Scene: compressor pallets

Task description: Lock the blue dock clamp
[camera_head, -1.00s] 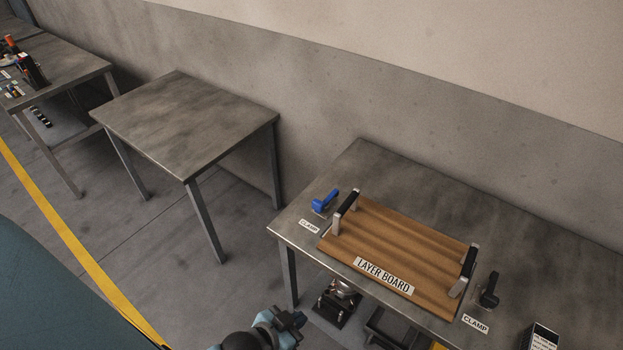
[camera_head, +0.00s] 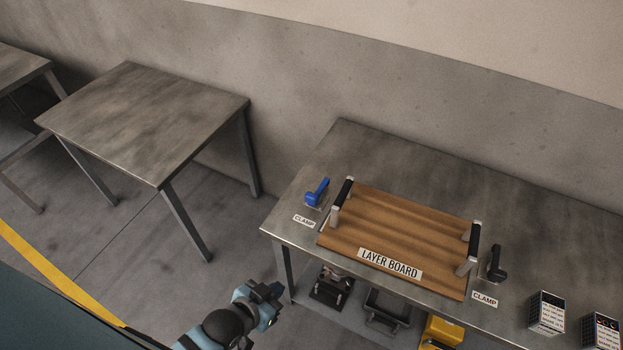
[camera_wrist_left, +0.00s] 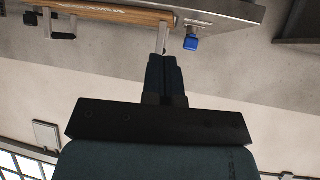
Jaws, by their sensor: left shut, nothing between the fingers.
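The blue dock clamp (camera_head: 317,191) stands on the metal table, at the left end of the wooden layer board (camera_head: 400,236). Its handle points up. A white CLAMP label (camera_head: 304,220) lies in front of it. The clamp also shows in the left wrist view (camera_wrist_left: 191,43), near the table edge. My left gripper (camera_head: 276,290) is in front of and below the table's left corner, apart from the clamp. In the left wrist view its fingers (camera_wrist_left: 163,58) are together and empty. My right gripper is not in view.
A black clamp (camera_head: 496,264) stands at the board's right end. The board has two upright handles. Boxes (camera_head: 547,312) stand at the table's right. Another metal table (camera_head: 150,120) at left is bare. Items, including a yellow one (camera_head: 441,331), sit under the table's front edge.

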